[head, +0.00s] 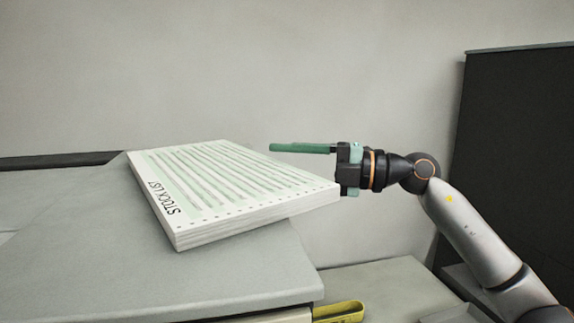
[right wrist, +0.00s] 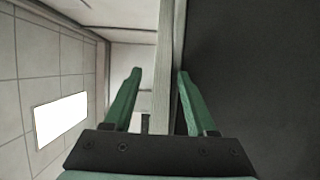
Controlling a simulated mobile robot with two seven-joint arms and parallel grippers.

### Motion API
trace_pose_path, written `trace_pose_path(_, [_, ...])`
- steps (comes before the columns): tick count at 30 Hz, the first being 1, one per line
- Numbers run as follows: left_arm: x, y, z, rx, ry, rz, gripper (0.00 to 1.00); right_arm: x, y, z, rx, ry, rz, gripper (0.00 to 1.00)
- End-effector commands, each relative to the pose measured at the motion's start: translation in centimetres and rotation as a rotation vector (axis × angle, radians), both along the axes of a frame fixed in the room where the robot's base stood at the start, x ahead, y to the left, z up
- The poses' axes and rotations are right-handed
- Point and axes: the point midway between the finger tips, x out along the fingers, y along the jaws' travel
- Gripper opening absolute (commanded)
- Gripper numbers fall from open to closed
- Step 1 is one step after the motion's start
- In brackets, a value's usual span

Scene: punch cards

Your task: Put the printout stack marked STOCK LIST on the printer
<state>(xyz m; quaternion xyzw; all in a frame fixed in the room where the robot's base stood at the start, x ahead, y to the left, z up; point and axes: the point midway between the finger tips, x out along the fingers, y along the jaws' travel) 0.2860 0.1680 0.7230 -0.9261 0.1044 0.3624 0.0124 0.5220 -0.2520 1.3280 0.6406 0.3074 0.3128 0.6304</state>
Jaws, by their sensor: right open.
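The thick printout stack marked STOCK LIST (head: 232,185), white with pale green bars, lies on a raised grey surface (head: 235,262). Its right part overhangs that surface's edge. I cannot tell whether this surface is the printer. My right gripper (head: 272,163) comes from the right, at the overhanging end. Its upper green finger is above the stack's top, with a gap; the stack hides the lower finger. In the right wrist view the jaws (right wrist: 158,73) are open, with a pale layered edge, seemingly the stack's, between them, nearer the right finger. My left gripper is out of view.
A dark cabinet (head: 520,150) stands at the right behind my right arm. A lower grey surface (head: 385,285) lies below the overhang. A yellow-green object (head: 340,311) sits at the near edge. The wall behind is bare.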

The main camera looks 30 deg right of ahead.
Motion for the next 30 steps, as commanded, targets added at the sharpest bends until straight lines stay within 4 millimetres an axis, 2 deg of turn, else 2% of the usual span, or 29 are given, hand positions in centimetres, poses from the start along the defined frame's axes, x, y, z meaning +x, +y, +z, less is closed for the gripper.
trace_pose_path(8, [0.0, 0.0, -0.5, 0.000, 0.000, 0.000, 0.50, -0.5, -0.9, -0.3, 0.000, 0.001, -0.003, 0.57])
trace_pose_path(21, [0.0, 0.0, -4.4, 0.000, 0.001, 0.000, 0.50, -5.9, -7.7, -0.6, -0.001, 0.002, -0.005, 0.57])
trace_pose_path(24, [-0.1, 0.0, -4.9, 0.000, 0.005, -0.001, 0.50, -6.7, -8.7, -0.5, 0.000, 0.002, -0.004, 0.57])
trace_pose_path(30, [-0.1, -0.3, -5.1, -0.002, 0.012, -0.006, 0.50, -7.4, -9.5, -0.2, 0.001, 0.001, -0.001, 0.57])
